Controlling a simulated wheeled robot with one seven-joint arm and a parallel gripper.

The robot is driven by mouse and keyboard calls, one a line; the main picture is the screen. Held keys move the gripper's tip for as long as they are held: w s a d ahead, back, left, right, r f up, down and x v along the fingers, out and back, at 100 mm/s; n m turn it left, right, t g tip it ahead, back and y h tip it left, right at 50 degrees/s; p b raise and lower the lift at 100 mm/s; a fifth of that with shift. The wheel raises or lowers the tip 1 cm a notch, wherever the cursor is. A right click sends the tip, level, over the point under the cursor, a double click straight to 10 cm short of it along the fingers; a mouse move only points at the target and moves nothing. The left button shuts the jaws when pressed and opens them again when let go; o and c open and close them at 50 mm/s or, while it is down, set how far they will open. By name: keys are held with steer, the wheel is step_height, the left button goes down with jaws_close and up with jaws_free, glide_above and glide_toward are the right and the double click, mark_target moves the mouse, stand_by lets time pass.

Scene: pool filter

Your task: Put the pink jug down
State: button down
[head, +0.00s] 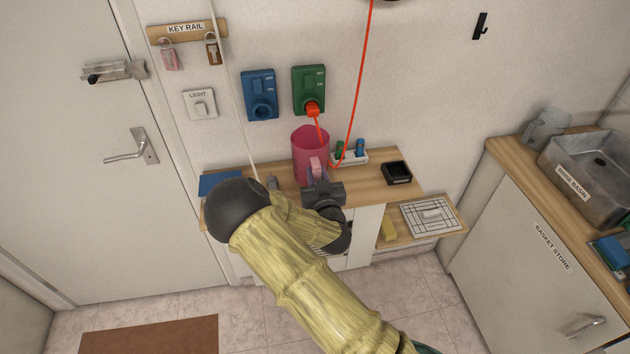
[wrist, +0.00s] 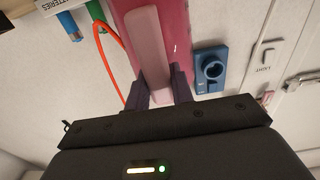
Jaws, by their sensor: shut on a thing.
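The pink jug (head: 309,147) is upright at the wall-side wooden shelf, below the green socket. Its pale pink handle (wrist: 149,52) faces me in the wrist view. My gripper (head: 316,175) is shut on that handle, and its two dark fingers (wrist: 160,92) sit on either side of it in the wrist view. I cannot tell whether the jug's base touches the shelf, as my gripper and arm hide it.
The wooden shelf (head: 369,187) also bears a blue pad (head: 219,183), a black tray (head: 396,172) and a white battery holder (head: 351,157). A red cord (head: 362,80) hangs beside the jug, and a red plug (head: 312,109) sits in the green socket (head: 309,84). A metal basin (head: 590,175) stands right.

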steer(key=shift+r, duration=0.1)
steer(key=shift+w+a, duration=0.1)
steer(key=shift+w, duration=0.1)
steer(key=shift+w+a+f+p, duration=0.1)
steer(key=shift+f+p, duration=0.25)
steer(key=shift+f, duration=0.3)
steer(key=shift+w+a+f+p, duration=0.1)
steer(key=shift+f+p, duration=0.2)
steer(key=shift+f, duration=0.85)
steer(key=shift+f, duration=0.15)
steer(key=c, duration=1.2)
jaws_free()
steer(key=shift+d, duration=0.1)
steer(key=shift+r, duration=0.2)
